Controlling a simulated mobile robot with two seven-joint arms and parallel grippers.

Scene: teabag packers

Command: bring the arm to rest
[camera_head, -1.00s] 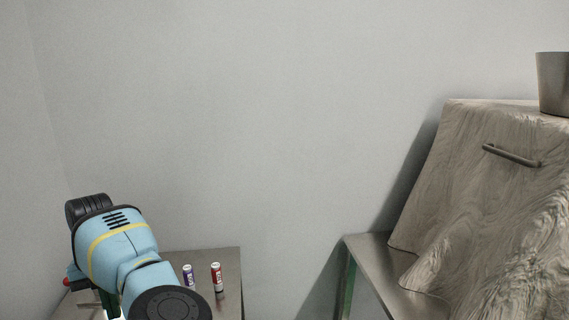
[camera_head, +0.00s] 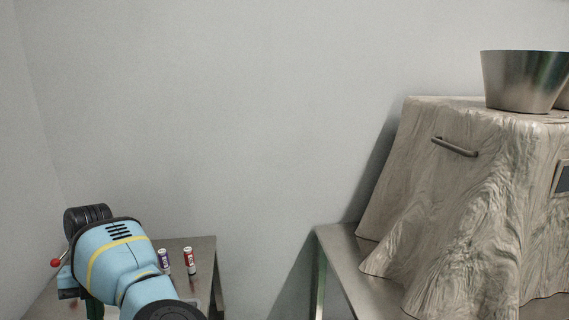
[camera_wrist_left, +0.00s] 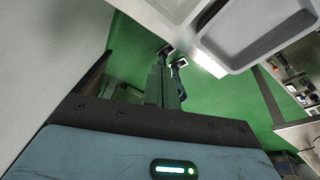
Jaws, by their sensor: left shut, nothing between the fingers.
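My left arm (camera_head: 115,255), blue with a yellow stripe, stands at the lower left of the head view. Its gripper is hidden there or too unclear to make out. In the left wrist view the left gripper (camera_wrist_left: 165,84) shows its two dark fingers together, shut with nothing between them, pointing out over a green floor (camera_wrist_left: 225,105). My right arm and gripper are in neither view.
A brown machine (camera_head: 455,200) with a metal bucket (camera_head: 522,82) stands right. A grey tray (camera_wrist_left: 222,54) is close by the fingers in the wrist view.

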